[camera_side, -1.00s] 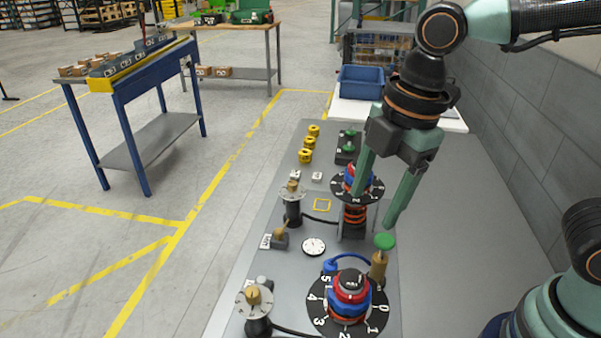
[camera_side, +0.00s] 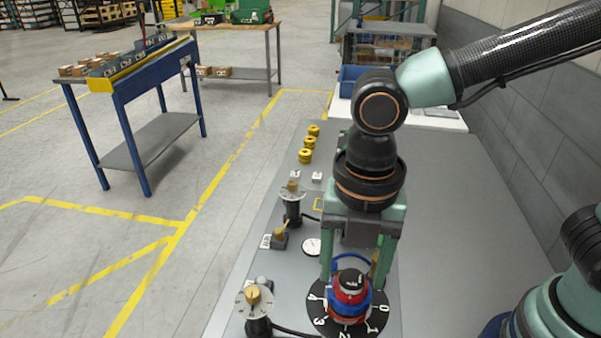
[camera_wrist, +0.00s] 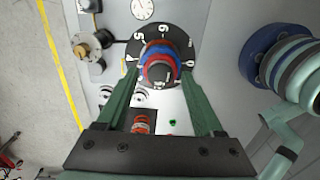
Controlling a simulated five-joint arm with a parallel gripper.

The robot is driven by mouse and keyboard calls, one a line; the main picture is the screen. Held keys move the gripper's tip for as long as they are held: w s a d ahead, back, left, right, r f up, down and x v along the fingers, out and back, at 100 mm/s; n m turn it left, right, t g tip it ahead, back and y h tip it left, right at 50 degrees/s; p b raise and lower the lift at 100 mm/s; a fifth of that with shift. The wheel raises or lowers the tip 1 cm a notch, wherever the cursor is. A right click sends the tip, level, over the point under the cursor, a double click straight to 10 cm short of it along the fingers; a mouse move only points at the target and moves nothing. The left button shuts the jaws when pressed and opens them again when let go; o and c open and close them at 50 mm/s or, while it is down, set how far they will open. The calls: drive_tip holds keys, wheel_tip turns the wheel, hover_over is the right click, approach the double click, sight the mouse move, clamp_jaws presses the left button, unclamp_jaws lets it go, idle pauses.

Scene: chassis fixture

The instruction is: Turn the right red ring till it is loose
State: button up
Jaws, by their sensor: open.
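A red ring (camera_side: 351,293) sits above a blue ring (camera_side: 349,312) on the near dial post, under a dark cap (camera_side: 351,279). A black numbered dial plate (camera_side: 323,318) surrounds the post. The red ring (camera_wrist: 159,71) and blue ring (camera_wrist: 158,50) also show in the wrist view. My gripper (camera_side: 353,284) points down over this post, open, one finger on each side of the rings. In the wrist view, the open gripper (camera_wrist: 160,70) has its fingertips apart over the dial. I cannot tell whether they touch the ring.
A second, farther ring post is mostly hidden behind my gripper. A brass-knobbed post (camera_side: 253,295) stands left of the near dial, and a white gauge (camera_side: 311,247) lies behind. Several yellow knobs (camera_side: 306,156) are farther back. The grey bench (camera_side: 455,220) is clear to the right.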

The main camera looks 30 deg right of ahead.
drive_tip(key=shift+f, duration=0.65)
drive_tip(key=m, duration=1)
drive_tip(key=shift+m, duration=0.4)
drive_tip(key=m, duration=1.2)
